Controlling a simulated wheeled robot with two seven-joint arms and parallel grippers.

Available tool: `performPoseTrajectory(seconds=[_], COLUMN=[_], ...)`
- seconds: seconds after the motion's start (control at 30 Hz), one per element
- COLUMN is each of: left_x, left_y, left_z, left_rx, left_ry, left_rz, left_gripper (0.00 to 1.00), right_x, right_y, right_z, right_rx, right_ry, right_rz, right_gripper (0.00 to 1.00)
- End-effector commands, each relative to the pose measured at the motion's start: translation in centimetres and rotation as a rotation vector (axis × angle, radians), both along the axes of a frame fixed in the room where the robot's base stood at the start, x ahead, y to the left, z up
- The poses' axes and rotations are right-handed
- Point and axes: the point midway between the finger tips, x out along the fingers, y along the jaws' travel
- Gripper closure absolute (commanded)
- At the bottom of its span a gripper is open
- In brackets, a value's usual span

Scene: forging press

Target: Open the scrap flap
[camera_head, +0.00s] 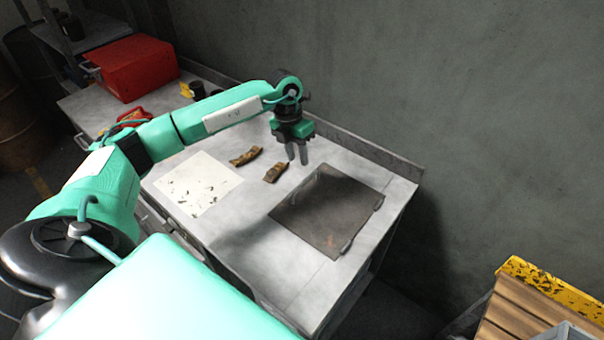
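The scrap flap looks to be the dark, square metal plate (328,210) set in the right part of the grey worktable. My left gripper (297,158) points down above the table, near the far left corner of the plate. Its two fingers are a little apart with nothing between them. It appears clear of the plate, but the exact height is hard to tell. My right gripper is not in view.
Two rusty brown metal pieces (246,157) lie left of the plate. A pale speckled sheet (197,184) lies farther left. A red toolbox (131,68) stands at the table's far left end. A wall runs behind the table. A wooden pallet (520,318) is at lower right.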

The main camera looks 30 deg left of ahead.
Motion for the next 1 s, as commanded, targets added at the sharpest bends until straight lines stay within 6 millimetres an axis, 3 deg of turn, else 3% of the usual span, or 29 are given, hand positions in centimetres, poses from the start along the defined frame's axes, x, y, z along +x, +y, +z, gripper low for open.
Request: performPoseTrajectory(seconds=[0.2,0.4,0.83,1.0], left_x=[-0.1,-0.1,-0.1,-0.1], left_y=[-1.0,-1.5,-1.7,-1.7], left_z=[-4.3,-7.1,-8.1,-8.1], left_rx=[-0.003,-0.003,-0.002,-0.002], left_ry=[0.003,0.0,-0.002,-0.002], left_rz=[-0.001,0.001,-0.001,-0.001], left_gripper=[0.67,0.67,0.67,1.0], right_x=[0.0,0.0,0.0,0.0], right_y=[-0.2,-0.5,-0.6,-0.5], right_z=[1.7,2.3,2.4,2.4], right_rx=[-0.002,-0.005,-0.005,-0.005], right_ry=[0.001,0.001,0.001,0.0], right_rz=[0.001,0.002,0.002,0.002], right_gripper=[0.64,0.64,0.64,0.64])
